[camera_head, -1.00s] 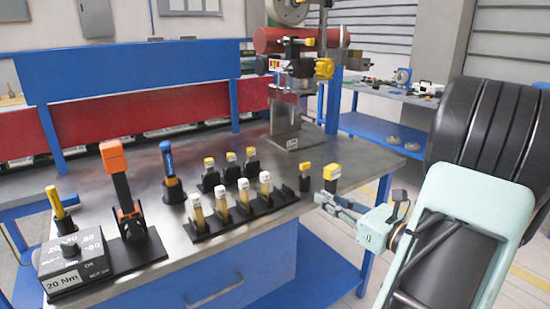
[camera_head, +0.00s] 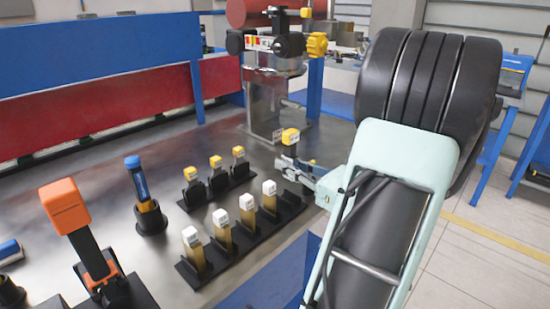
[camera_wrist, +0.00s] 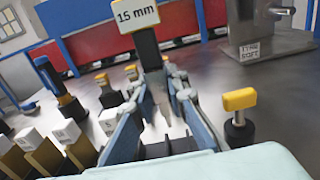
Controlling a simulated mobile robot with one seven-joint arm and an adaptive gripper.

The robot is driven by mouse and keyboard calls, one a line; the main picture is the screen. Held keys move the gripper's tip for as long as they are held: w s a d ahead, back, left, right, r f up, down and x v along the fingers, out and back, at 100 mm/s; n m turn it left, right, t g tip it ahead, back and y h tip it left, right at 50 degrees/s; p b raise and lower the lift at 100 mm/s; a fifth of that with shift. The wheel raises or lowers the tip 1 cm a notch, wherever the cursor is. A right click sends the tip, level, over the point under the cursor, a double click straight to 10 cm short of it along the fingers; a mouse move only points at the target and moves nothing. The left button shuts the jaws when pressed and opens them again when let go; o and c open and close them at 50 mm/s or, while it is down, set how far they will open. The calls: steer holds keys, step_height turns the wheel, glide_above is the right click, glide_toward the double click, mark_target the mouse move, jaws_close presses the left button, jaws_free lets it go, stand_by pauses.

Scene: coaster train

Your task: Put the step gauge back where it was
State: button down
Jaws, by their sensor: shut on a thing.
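My gripper (camera_head: 297,167) is shut on a step gauge (camera_head: 290,137) with a dark body and a yellow head. In the wrist view the gauge (camera_wrist: 148,45) stands between the fingertips (camera_wrist: 158,88), its white label reading 15 mm. The gripper holds it above the table, near the right end of a black rack (camera_head: 290,200). That rack has several white-capped gauges (camera_head: 247,208) in a row and an empty slot at its right end. The gauge's lower end is partly hidden by the fingers.
A second row holds three yellow-capped pieces (camera_head: 215,168). A yellow-topped black post (camera_wrist: 239,105) stands close to the right of my gripper in the wrist view. A metal column fixture (camera_head: 268,100) stands behind. An orange-headed tool (camera_head: 70,210) and a blue-topped tool (camera_head: 138,185) are left.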

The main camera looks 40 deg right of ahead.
steer(key=shift+f+b, duration=3.25)
steer(key=shift+f, duration=0.15)
steer(key=shift+f+b, duration=0.35)
steer(key=shift+f, duration=0.2)
steer(key=c, duration=1.8)
jaws_free()
steer(key=s, duration=0.8)
steer(key=s+d, duration=0.1)
steer(key=s, duration=0.3)
steer(key=shift+s, duration=0.1)
